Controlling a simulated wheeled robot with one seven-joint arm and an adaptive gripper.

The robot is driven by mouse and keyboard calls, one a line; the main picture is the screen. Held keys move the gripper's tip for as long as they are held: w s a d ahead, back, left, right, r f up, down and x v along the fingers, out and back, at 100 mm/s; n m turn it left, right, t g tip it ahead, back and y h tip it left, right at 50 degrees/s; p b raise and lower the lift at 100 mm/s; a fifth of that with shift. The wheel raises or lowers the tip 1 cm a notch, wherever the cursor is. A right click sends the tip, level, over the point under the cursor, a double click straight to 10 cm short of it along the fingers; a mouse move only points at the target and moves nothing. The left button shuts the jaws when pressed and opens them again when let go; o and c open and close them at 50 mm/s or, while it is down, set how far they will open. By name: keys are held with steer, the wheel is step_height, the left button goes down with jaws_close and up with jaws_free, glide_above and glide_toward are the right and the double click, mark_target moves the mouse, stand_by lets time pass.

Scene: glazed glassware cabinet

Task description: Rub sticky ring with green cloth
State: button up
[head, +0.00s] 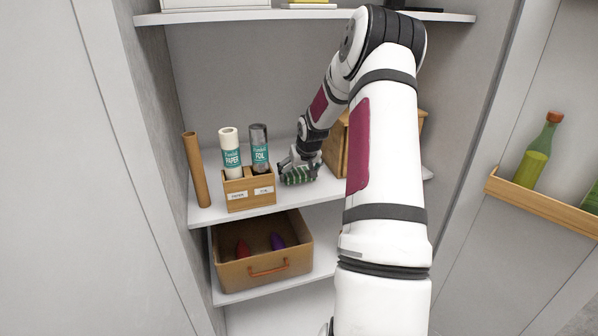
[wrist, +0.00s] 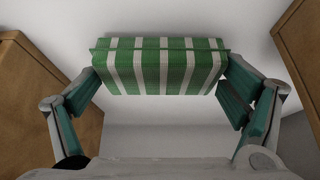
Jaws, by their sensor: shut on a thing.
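The green cloth (head: 299,175) is a folded pad with green and white stripes. My gripper (head: 291,168) is shut on it at the middle shelf, to the right of the wooden holder. In the wrist view the cloth (wrist: 160,66) spans between the two fingertips of my gripper (wrist: 160,85), over the white shelf surface. I cannot tell whether the cloth touches the shelf. No sticky ring can be made out in either view; the cloth and gripper hide part of the shelf.
A wooden holder (head: 237,198) with a paper roll (head: 230,153) and a foil roll (head: 260,149) stands left of my gripper. A brown tube (head: 195,170) leans further left. A wooden box (head: 336,148) stands behind my arm. A drawer-like bin (head: 230,275) sits below.

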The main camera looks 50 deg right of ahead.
mark_target(291, 175)
steer(key=shift+f, duration=0.55)
steer(key=shift+w+a+r+b, duration=0.1)
steer(key=shift+w+a+b, duration=0.1)
steer(key=shift+w+a, duration=0.3)
steer(key=shift+w+a+b, duration=0.25)
steer(key=shift+a, duration=0.4)
steer(key=shift+w+a+r+b, duration=0.1)
steer(key=shift+w+a+b, duration=0.1)
steer(key=shift+w+a, duration=0.3)
steer(key=shift+s+a+f, duration=0.1)
steer(key=shift+a+f, duration=0.1)
steer(key=shift+a, duration=0.05)
steer(key=shift+s+d+p, duration=0.4)
steer(key=shift+d+p, duration=0.2)
steer(key=shift+s+d+p, duration=0.25)
steer(key=shift+s+d, duration=0.1)
steer(key=shift+d, duration=0.25)
steer(key=shift+s+d+p, duration=0.25)
steer(key=shift+s+d, duration=0.1)
steer(key=shift+d, duration=0.25)
steer(key=shift+r, duration=0.15)
steer(key=shift+d+r+p, duration=0.1)
steer(key=shift+r+p, duration=1.2)
steer(key=shift+r, duration=1.65)
